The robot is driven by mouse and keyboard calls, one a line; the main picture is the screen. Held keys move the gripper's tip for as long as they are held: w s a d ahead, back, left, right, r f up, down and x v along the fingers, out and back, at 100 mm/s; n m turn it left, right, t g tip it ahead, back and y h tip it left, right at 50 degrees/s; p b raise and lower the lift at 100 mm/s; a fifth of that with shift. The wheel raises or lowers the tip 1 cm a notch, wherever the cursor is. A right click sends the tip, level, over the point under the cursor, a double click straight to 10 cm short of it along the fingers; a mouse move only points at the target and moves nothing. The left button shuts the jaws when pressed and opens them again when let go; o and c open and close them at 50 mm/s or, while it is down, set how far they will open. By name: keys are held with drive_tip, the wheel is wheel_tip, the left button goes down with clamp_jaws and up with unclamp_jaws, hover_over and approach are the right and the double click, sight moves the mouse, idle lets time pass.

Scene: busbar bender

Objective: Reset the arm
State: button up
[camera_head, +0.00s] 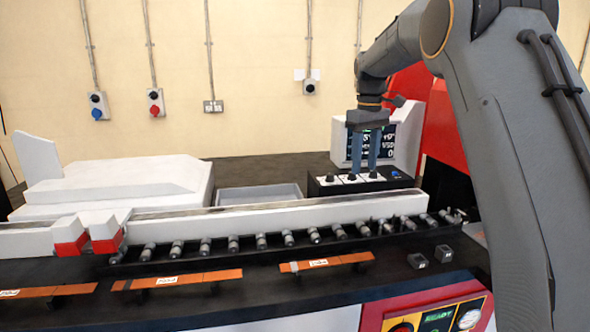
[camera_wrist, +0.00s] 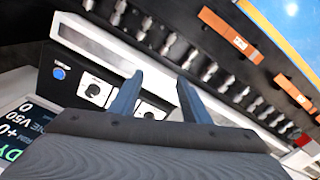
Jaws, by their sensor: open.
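My gripper (camera_head: 364,150) points downward at the end of my grey arm, in front of the monitor in the head view. It also shows in the wrist view (camera_wrist: 158,92), with its two blue-grey fingers spread apart and nothing between them. The fingers are over or close to the control box (camera_head: 345,181), which has black knobs on white plates and a blue button; the exact gap cannot be told. The box's knobs (camera_wrist: 95,90) show beside and between the fingers in the wrist view.
A monitor (camera_head: 408,143) stands behind the gripper. A row of metal rollers (camera_head: 262,241) runs along the white rail (camera_head: 290,215). Copper bars (camera_head: 325,262) lie along the front. A grey tray (camera_head: 258,194) and a white machine block (camera_head: 130,183) are at the left. Red-and-white clamps (camera_head: 105,240) sit on the rail.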

drive_tip(key=s+f+m, duration=0.2)
drive_tip(key=s+f, duration=0.4)
drive_tip(key=s, duration=0.6)
drive_tip(key=s+f+m+t, duration=0.1)
drive_tip(key=s+f+m, duration=0.1)
drive_tip(key=s+f, duration=0.5)
drive_tip(key=s+f+m, duration=0.3)
drive_tip(key=s+f, duration=0.3)
drive_tip(key=s, duration=1.1)
drive_tip(key=shift+s+a+f, duration=0.15)
drive_tip(key=shift+f, duration=0.25)
